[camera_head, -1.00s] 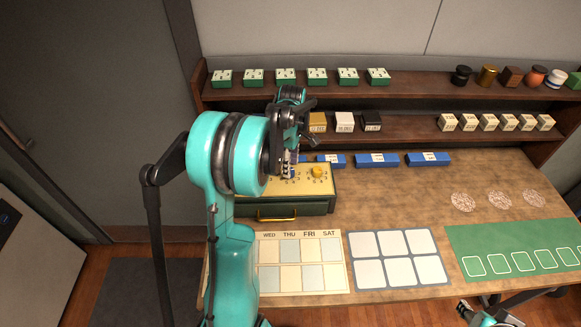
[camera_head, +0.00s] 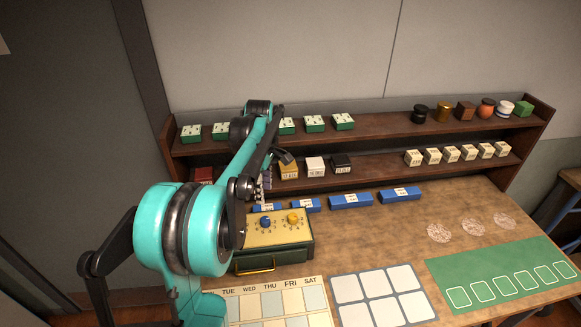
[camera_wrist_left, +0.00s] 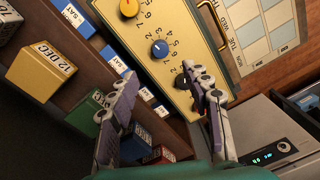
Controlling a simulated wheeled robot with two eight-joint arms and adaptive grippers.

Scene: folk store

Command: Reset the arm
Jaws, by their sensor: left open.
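My left arm comes in from the left in the head view and reaches up over the desk. My left gripper (camera_head: 262,188) is beside the upper left edge of a green box with a yellow dial panel (camera_head: 248,238), partly hidden by my arm links. In the left wrist view the two fingers of my left gripper (camera_wrist_left: 162,90) are spread apart with nothing between them. The panel carries a yellow knob (camera_wrist_left: 128,7), a blue knob (camera_wrist_left: 160,48) and a dark knob (camera_wrist_left: 183,80) close to one finger. My right gripper is out of view.
A two-tier wooden shelf (camera_head: 385,125) with green boxes, small blocks and jars stands behind. Blue labelled blocks (camera_head: 351,200) lie along its foot. A calendar sheet (camera_head: 275,308), a grey card mat (camera_head: 383,296) and a green mat (camera_head: 505,272) lie in front.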

